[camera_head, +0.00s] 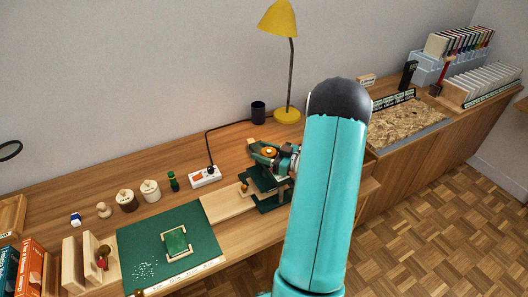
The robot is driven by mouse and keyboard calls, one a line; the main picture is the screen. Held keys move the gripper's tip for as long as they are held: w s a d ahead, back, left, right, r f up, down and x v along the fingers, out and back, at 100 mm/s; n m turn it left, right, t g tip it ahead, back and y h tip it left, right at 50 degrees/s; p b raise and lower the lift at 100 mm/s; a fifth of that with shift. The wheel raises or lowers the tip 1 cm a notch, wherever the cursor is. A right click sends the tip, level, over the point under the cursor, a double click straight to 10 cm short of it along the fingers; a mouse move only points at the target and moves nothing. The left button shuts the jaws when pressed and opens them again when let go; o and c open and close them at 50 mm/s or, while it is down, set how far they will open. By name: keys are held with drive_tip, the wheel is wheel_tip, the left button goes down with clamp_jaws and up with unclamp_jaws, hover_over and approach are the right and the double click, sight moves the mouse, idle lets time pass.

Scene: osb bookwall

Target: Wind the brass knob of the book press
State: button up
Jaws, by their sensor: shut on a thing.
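The dark green book press (272,203) stands on the wooden desk at the middle of the head view, partly hidden by my teal arm. The round brass knob (269,152) shows orange-gold at the top of the press. My gripper (275,155) is at the knob, coming in from the right, and is shut on it. The fingertips are small here, and their exact contact is hard to make out. My forearm covers the right side of the press.
A green cutting mat (140,248) with a small framed green piece lies front left. A white power strip (205,177), a dark cup (258,112) and a yellow lamp (287,115) stand behind. A cork-like board (405,122) lies right.

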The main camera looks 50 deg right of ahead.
drive_tip(key=shift+n+y, duration=0.3)
drive_tip(key=shift+y, duration=0.1)
drive_tip(key=n+g+y, duration=0.4)
drive_tip(key=y, duration=0.1)
drive_tip(key=n+g+y, duration=0.2)
drive_tip(key=shift+s+a+f+y, duration=0.1)
drive_tip(key=shift+s+a+y, duration=0.2)
drive_tip(key=shift+a+y, duration=0.1)
drive_tip(key=n+g+y, duration=0.1)
drive_tip(key=g, duration=0.1)
drive_tip(key=n+g+y, duration=0.2)
drive_tip(key=n+g, duration=0.1)
drive_tip(key=shift+s+g, duration=0.3)
drive_tip(key=shift+s, duration=0.05)
drive_tip(key=shift+s+a+n+g+y, duration=0.15)
drive_tip(key=shift+n+g+y, duration=0.25)
drive_tip(key=shift+n+g, duration=1.3)
drive_tip(key=shift+g, duration=0.6)
drive_tip(key=o, duration=1)
